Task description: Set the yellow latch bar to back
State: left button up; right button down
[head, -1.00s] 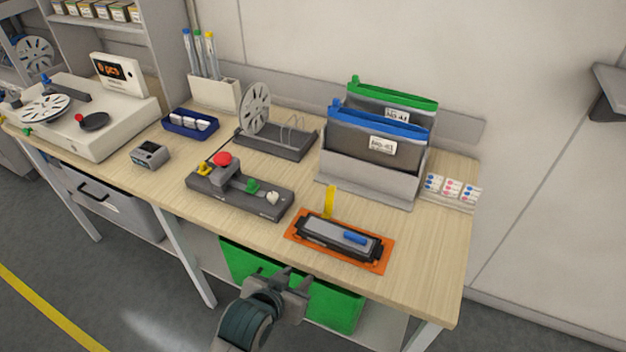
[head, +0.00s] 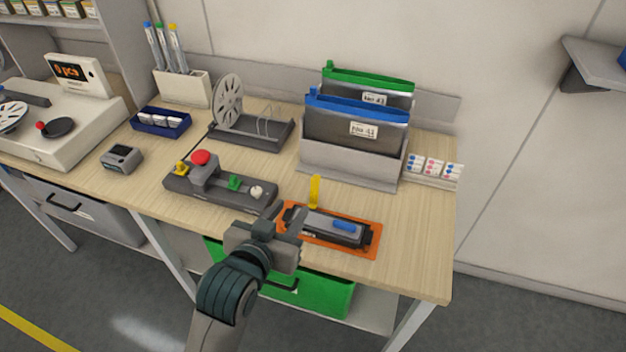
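The yellow latch bar (head: 315,191) stands upright at the back left of a dark feeder-like device with a blue handle (head: 346,226). The device lies on an orange plate (head: 367,248) near the table's front edge. My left gripper (head: 282,222) is at the table's front edge, just left of the device and in front of the bar, apart from the bar. Its fingers look spread with nothing between them. It covers the plate's left end. My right gripper is out of view.
A grey bin (head: 350,165) holding blue and green folders stands behind. A green drawer (head: 325,294) is under the table. The tabletop right of the plate is clear.

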aim_at(315, 179)
pick_arm(q)
jog(key=p+x, duration=0.3)
jog(key=x, duration=1.4)
grip_shut()
